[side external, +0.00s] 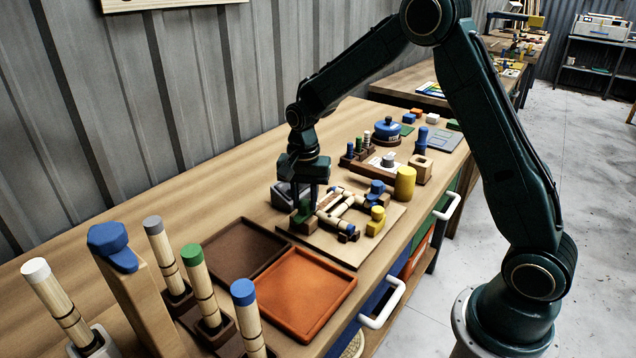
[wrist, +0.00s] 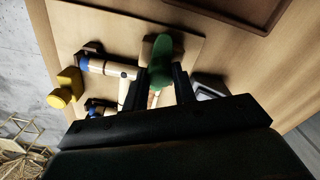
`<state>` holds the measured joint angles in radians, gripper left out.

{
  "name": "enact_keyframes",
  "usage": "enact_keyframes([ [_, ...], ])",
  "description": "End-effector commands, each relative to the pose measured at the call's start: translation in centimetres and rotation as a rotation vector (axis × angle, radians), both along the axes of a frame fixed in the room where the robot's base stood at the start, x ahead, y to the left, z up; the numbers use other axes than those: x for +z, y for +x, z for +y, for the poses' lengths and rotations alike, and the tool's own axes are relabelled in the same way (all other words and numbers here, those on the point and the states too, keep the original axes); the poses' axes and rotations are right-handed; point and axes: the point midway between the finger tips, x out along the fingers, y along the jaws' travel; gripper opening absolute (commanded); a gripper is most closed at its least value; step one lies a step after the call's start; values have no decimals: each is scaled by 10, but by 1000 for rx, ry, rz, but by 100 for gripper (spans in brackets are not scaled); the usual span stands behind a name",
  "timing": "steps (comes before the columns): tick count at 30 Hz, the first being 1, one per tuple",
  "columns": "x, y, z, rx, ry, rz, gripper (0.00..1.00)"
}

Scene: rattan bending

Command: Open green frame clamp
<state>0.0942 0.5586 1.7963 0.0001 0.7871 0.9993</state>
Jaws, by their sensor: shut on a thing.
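The green frame clamp (side external: 304,209) sits at the near-left corner of the rattan frame (side external: 340,207) on a wooden board (side external: 342,248). My gripper (side external: 307,203) points down over it, with its fingertips at the clamp. In the wrist view, the green clamp handle (wrist: 161,55) lies between the two fingers of my gripper (wrist: 165,75), which are shut on it. The fingers hide part of the clamp and rattan. A blue clamp (side external: 376,188) and a yellow clamp (side external: 377,217) stand at other parts of the frame; the yellow one also shows in the wrist view (wrist: 65,88).
A brown tray (side external: 240,245) and an orange tray (side external: 300,290) lie in front of the board. Several capped rattan poles (side external: 200,280) stand upright at the near left. A yellow cylinder (side external: 404,183) stands behind the board.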

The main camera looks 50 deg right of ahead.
Motion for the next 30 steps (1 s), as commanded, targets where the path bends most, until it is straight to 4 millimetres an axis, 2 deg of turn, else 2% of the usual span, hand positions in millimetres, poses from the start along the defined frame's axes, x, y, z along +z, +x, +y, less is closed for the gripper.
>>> enact_keyframes([
  [8, 1, 0, 0, 184, 0, -1, 4],
  [30, 1, 1, 0, 879, -1, -3, 4],
])
